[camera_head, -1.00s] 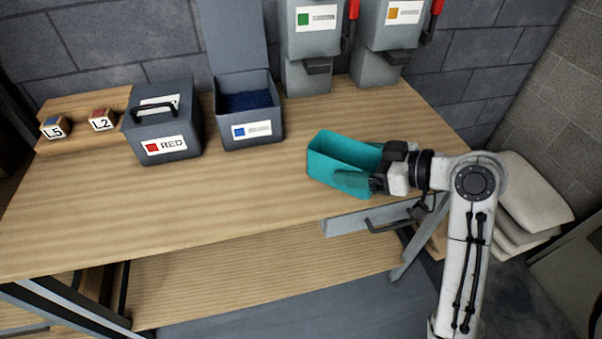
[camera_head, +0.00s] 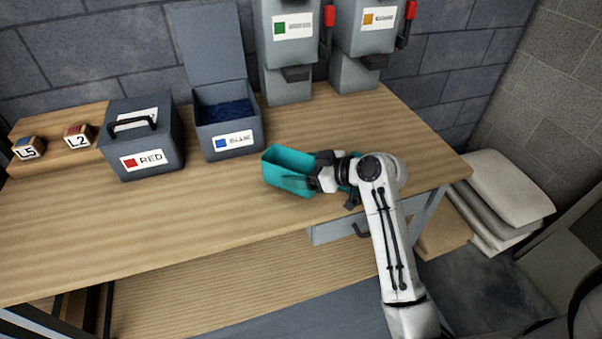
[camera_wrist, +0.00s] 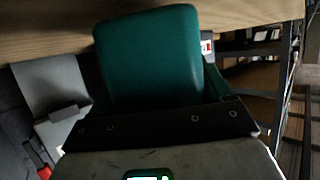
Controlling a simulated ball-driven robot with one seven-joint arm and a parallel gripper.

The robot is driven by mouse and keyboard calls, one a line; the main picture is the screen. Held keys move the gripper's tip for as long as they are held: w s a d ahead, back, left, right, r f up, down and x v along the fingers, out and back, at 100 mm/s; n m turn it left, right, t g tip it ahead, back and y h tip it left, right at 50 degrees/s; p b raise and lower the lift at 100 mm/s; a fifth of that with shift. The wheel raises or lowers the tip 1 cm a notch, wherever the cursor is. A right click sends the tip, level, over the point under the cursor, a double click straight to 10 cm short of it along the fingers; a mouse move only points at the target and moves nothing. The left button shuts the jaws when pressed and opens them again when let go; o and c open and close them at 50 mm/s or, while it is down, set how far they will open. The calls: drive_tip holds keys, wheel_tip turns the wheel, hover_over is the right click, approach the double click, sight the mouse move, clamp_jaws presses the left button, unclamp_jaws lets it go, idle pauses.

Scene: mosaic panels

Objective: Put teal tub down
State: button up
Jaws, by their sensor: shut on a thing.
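The teal tub (camera_head: 287,161) is at the right part of the wooden workbench (camera_head: 90,225) in the head view, in front of the grey dispensers. My gripper (camera_head: 319,180) is shut on the tub at its near right side. My arm hides the tub's right part. In the wrist view the teal tub (camera_wrist: 150,55) fills the upper middle, close against the gripper. I cannot tell whether its base touches the bench top.
A grey box marked RED (camera_head: 142,160) and an open box of blue pieces (camera_head: 228,142) stand to the left. Two dispensers with green (camera_head: 290,60) and orange labels (camera_head: 365,45) stand behind. Labelled blocks (camera_head: 80,136) are at far left. A drawer (camera_head: 335,230) hangs below the bench edge.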

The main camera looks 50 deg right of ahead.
drive_tip(key=shift+f, duration=0.85)
drive_tip(key=shift+f, duration=0.15)
drive_tip(key=o, duration=1.7)
drive_tip(key=shift+r, duration=0.2)
drive_tip(key=b+v, duration=0.1)
drive_tip(key=v, duration=1.1)
drive_tip(key=shift+s, duration=0.1)
